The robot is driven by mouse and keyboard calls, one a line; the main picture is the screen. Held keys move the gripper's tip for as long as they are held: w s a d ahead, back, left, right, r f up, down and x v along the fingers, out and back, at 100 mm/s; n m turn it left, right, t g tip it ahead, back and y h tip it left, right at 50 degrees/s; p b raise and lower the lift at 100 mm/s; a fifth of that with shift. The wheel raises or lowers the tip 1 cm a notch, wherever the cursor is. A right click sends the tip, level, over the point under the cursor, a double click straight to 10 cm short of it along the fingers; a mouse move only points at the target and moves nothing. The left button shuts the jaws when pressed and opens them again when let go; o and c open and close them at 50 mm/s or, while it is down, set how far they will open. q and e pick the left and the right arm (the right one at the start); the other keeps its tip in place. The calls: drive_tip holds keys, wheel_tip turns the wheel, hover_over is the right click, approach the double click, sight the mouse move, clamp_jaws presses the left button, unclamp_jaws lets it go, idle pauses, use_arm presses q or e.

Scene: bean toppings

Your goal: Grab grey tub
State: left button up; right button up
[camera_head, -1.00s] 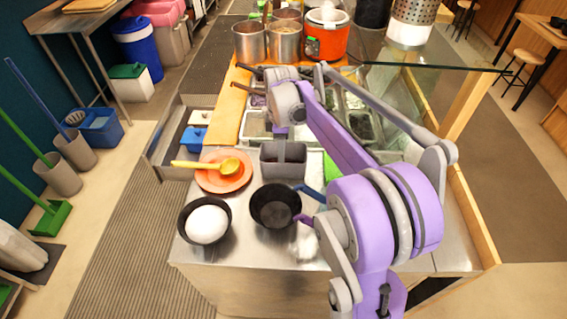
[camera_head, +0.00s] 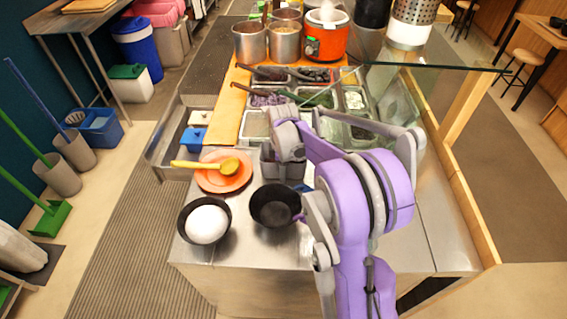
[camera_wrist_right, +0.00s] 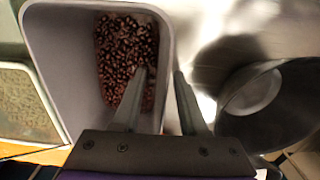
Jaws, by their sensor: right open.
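In the right wrist view the tub (camera_wrist_right: 58,62) fills the upper left and holds dark beans (camera_wrist_right: 125,50). My right gripper (camera_wrist_right: 160,80) is open. One finger reaches over the inside of the tub and the other is outside, with the tub's right wall between them. I cannot tell whether either finger touches the wall. In the head view the right fingertips are hidden behind the wrist and tub. My left gripper is not in view.
A black pan (camera_head: 274,213) stands close in front of the tub, and a black bowl with a white ball (camera_head: 207,224) stands left of it. Topping trays (camera_head: 322,97) lie behind.

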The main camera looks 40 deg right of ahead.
clamp_jaws()
drive_tip(key=shift+s+a, duration=0.1)
idle(1.2)
